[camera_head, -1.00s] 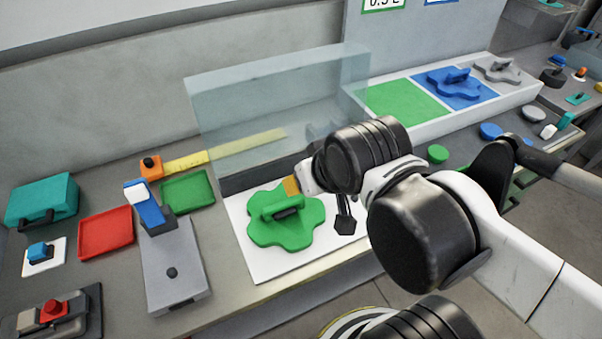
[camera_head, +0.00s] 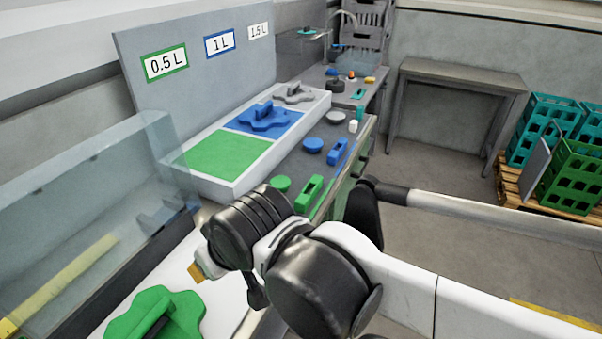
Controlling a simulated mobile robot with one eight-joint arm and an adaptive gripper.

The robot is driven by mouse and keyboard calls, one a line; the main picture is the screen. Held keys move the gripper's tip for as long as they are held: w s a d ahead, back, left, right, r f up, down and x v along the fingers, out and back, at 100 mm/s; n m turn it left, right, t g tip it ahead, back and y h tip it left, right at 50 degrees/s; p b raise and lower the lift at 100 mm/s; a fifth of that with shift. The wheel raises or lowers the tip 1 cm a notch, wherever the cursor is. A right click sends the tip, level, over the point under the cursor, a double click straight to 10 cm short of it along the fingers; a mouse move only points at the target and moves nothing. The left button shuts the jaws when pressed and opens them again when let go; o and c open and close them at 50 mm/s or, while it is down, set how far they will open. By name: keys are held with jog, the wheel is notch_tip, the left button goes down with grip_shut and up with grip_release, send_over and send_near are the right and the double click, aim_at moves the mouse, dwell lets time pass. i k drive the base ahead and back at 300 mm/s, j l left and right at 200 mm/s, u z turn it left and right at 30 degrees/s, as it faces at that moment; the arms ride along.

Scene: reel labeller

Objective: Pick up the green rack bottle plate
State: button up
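The green bottle plate (camera_head: 184,303) is lobed, with a raised handle on top. It lies on a white board (camera_head: 160,276) at the lower left, cut off by the picture's bottom edge. My gripper (camera_head: 204,268) is just right of and beyond the plate, at the end of my black and white arm. An orange-brown tip shows on it. My arm hides most of the gripper, so its opening is unclear. No grip on the plate shows.
A clear screen (camera_head: 95,215) stands behind the board. A white tray (camera_head: 232,188) has an empty green field (camera_head: 228,154), a blue plate (camera_head: 266,119) and a grey plate (camera_head: 294,93). Green and blue handled tools lie along the bench edge. Crates (camera_head: 570,175) stand far right.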

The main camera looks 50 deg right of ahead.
aim_at(282, 182)
jog(key=z, duration=1.15)
